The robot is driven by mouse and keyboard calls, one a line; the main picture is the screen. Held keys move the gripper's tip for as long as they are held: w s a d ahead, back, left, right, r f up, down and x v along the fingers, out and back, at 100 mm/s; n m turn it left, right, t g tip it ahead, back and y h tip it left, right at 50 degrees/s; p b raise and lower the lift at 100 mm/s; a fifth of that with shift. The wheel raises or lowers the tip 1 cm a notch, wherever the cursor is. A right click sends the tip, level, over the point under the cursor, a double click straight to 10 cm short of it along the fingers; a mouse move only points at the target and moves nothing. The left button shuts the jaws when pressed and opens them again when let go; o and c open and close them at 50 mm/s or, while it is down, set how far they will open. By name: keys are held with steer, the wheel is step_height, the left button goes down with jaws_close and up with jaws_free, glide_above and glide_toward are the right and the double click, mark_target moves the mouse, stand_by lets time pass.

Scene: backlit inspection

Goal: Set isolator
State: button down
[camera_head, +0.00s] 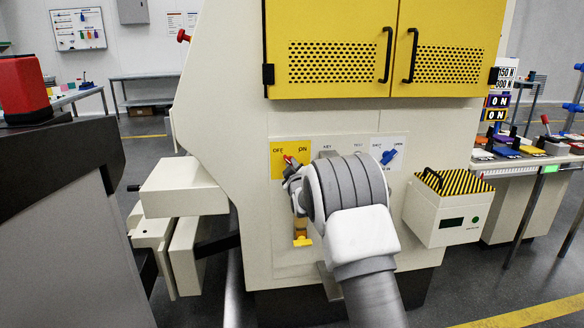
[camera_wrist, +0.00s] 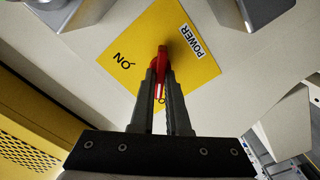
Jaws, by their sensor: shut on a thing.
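The isolator's red handle (camera_head: 288,159) sits on a yellow plate (camera_head: 277,163) marked OFF and ON, on the machine's pale front. The red handle (camera_wrist: 161,66) also shows in the wrist view, on the yellow plate (camera_wrist: 140,38) with its ON mark and POWER label (camera_wrist: 191,40). My gripper (camera_wrist: 161,88) is shut on the handle, with one finger on each side of it. In the head view my gripper (camera_head: 291,170) is at the plate, and my wrist hides part of the panel. The handle's exact angle is hard to tell.
A blue switch (camera_head: 388,156) on a white plate is right of my wrist. A yellow piece (camera_head: 302,241) shows below my gripper. A striped-top box (camera_head: 449,207) juts out at the right. Yellow perforated doors (camera_head: 340,50) are above. Pale blocks (camera_head: 184,187) stick out at the left.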

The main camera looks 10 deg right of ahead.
steer(key=shift+d, duration=0.1)
steer(key=c, duration=0.9)
jaws_free()
steer(key=s+p, duration=0.3)
steer(key=s, duration=1.4)
steer(key=shift+s, duration=0.2)
